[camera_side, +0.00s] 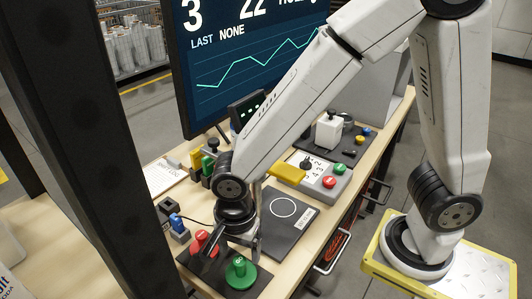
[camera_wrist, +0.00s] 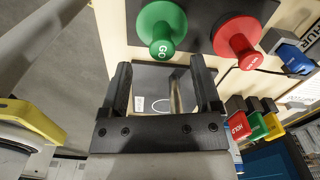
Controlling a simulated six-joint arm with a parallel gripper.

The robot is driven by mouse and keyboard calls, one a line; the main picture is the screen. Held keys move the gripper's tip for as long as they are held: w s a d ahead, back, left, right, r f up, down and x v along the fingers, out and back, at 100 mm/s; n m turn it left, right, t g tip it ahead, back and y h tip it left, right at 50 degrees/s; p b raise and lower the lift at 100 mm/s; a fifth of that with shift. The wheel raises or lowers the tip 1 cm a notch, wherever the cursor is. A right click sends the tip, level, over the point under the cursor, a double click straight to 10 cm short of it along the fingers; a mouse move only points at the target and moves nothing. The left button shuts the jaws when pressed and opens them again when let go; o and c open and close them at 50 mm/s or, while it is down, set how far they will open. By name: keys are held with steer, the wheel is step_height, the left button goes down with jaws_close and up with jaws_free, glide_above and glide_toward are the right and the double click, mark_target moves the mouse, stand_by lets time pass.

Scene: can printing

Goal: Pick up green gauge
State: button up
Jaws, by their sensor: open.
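The green gauge (camera_side: 240,272), a round flanged piece with a knob marked GO, stands on a dark mat (camera_side: 214,277) at the bench's near end. In the wrist view the green gauge (camera_wrist: 160,28) shows at the top, just beyond and between the fingertips. My gripper (camera_side: 236,245) is open, with nothing between its fingers, above and behind the green gauge in the side view; its two black fingers (camera_wrist: 161,72) show in the wrist view. A red gauge (camera_side: 204,243) stands beside the green one, partly covered by my gripper in the side view; it also shows in the wrist view (camera_wrist: 237,38).
A dark plate with a white circle (camera_side: 283,208) lies behind my gripper. A blue-topped piece (camera_side: 177,224) stands left of the red gauge. Red, green and yellow stamps (camera_side: 208,165) stand by the monitor (camera_side: 245,60). A button panel (camera_side: 325,180) is farther back.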

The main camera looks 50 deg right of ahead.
mark_target(239, 261)
steer(key=shift+w+f, duration=0.1)
steer(key=shift+f, duration=1.95)
jaws_close()
